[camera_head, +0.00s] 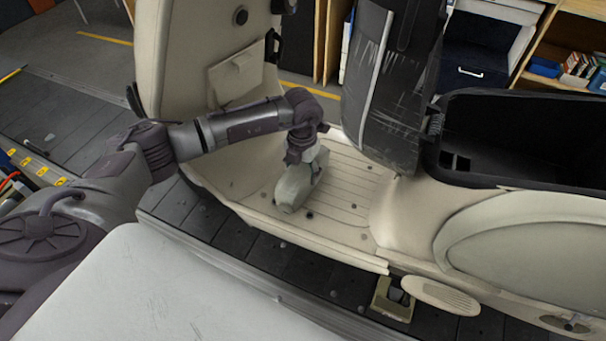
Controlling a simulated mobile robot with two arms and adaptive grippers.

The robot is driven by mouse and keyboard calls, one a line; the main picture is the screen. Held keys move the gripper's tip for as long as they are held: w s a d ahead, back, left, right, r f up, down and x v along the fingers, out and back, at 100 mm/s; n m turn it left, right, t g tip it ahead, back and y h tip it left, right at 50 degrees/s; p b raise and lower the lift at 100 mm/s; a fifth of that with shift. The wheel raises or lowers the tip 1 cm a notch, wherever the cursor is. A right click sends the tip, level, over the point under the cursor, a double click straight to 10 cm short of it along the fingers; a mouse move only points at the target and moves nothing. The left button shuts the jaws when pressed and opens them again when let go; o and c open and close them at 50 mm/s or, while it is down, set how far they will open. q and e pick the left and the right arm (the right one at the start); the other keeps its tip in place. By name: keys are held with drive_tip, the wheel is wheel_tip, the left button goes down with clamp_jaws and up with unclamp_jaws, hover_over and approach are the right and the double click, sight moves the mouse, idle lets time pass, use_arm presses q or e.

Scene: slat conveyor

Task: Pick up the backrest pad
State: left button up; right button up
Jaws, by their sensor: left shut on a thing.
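The backrest pad (292,190), a small greyish-beige block, is on or just above the ribbed footboard (345,200) of a cream scooter. I cannot tell whether it touches the footboard. My left gripper (312,160) comes down from above and is shut on the pad's upper end. Its fingertips are partly hidden by the wrist and the pad. My right gripper is not in view.
The scooter's front shield (200,60) rises behind my left arm. Its black seat (390,90) stands raised to the right, by an open black compartment (460,165). Dark conveyor slats (270,252) run below. Shelves (555,45) stand at the back right.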

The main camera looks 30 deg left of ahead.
use_arm(q)
drive_tip(key=c, duration=0.3)
wheel_tip(320, 180, up, 10)
drive_tip(key=shift+b, duration=0.9)
